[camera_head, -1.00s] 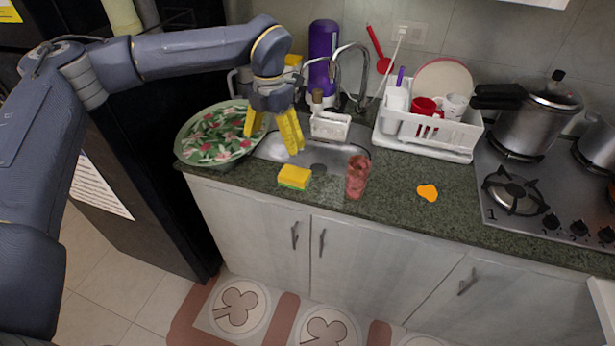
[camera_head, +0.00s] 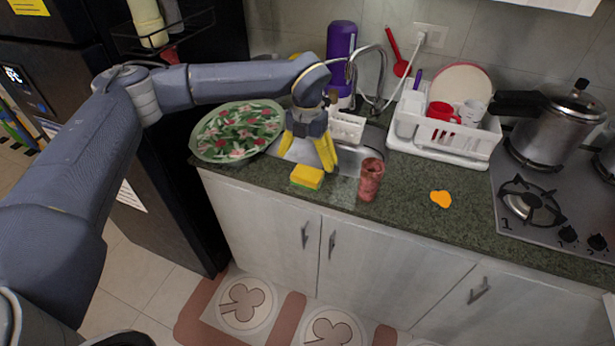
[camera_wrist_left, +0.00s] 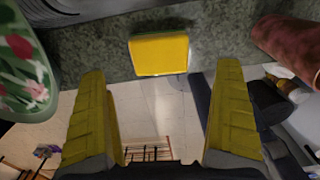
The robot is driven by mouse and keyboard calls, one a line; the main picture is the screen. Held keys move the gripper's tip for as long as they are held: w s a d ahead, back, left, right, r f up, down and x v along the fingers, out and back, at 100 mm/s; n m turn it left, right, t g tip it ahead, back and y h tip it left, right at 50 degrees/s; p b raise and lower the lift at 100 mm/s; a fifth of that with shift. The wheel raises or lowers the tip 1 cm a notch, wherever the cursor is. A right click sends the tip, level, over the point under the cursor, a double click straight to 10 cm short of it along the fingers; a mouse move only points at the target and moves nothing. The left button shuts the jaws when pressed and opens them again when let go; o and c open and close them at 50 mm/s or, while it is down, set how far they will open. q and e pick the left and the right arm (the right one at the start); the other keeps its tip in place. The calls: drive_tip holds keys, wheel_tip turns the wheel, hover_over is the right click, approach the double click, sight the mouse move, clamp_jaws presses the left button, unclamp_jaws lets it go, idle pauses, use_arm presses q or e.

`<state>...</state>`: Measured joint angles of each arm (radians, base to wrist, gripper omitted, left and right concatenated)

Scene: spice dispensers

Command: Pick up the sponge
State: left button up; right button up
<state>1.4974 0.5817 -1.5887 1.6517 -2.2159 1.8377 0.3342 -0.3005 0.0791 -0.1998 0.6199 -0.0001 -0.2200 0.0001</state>
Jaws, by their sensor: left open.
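The sponge (camera_head: 307,177) is a yellow block with a green underside. It lies on the dark green countertop near its front edge, in front of the sink. In the left wrist view the sponge (camera_wrist_left: 159,54) shows at the top middle, beyond and between the two yellow fingers. My left gripper (camera_head: 310,152) is open and empty, above the counter and sink edge, just behind the sponge from the head camera. In the left wrist view the left gripper (camera_wrist_left: 164,115) has its fingers wide apart, not touching the sponge. My right gripper is not in view.
A floral plate (camera_head: 232,131) lies left. Behind are a faucet (camera_head: 371,65), a purple bottle (camera_head: 341,55) and a white dish rack (camera_head: 443,135). An orange patch (camera_head: 440,199) lies on clear counter at right.

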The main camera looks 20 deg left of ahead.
sight(307, 172)
use_arm(q)
drive_tip(key=shift+w+f, duration=0.1)
drive_tip(key=shift+f, duration=3.35)
drive_tip(key=c, duration=0.9)
